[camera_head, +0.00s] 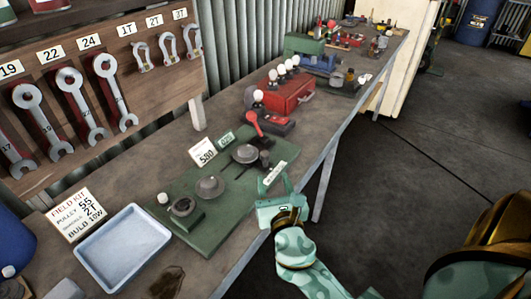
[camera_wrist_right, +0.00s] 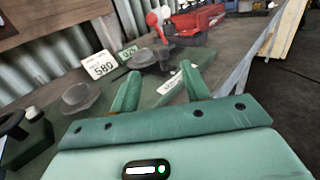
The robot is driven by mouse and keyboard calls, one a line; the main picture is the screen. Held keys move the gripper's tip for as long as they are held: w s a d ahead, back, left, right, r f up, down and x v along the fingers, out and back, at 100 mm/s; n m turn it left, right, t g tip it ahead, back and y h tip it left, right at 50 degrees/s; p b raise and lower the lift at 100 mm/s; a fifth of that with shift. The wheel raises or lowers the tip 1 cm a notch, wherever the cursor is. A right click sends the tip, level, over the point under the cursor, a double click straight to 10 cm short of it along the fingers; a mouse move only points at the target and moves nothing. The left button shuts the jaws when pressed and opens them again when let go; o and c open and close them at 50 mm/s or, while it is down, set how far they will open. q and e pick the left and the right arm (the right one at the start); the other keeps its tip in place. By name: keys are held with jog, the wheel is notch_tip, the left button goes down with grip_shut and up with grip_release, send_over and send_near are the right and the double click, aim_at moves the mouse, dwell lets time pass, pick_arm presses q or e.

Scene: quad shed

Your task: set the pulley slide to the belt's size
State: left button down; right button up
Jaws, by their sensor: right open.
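The green pulley board (camera_head: 215,228) lies on the bench. Two dark round pulleys, a nearer one (camera_head: 210,188) and a farther one (camera_head: 245,153), sit on it; they also show in the wrist view (camera_wrist_right: 78,95). A white card reading 580 (camera_head: 203,152) stands behind them beside a small green tag (camera_head: 226,139) whose text I cannot read surely. A pale label strip (camera_head: 273,176) lies by the board's right edge. My right gripper (camera_head: 271,187) is open and empty at that edge, its fingers (camera_wrist_right: 161,85) pointing toward the strip. I cannot make out a belt. My left gripper is out of view.
A blue-white tray (camera_head: 125,248) and a field kit card (camera_head: 75,213) reading pulley 55 are at the left. Wrenches (camera_head: 80,104) hang on a rack behind. A red lever (camera_head: 256,123) and red case (camera_head: 287,95) stand beyond the board. Clear floor lies right.

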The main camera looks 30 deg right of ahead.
aim_at(266, 157)
jog(key=x, duration=1.1)
jog(key=shift+w+d+b, duration=0.1)
jog(key=shift+w+b, duration=0.15)
jog(key=shift+b, duration=0.05)
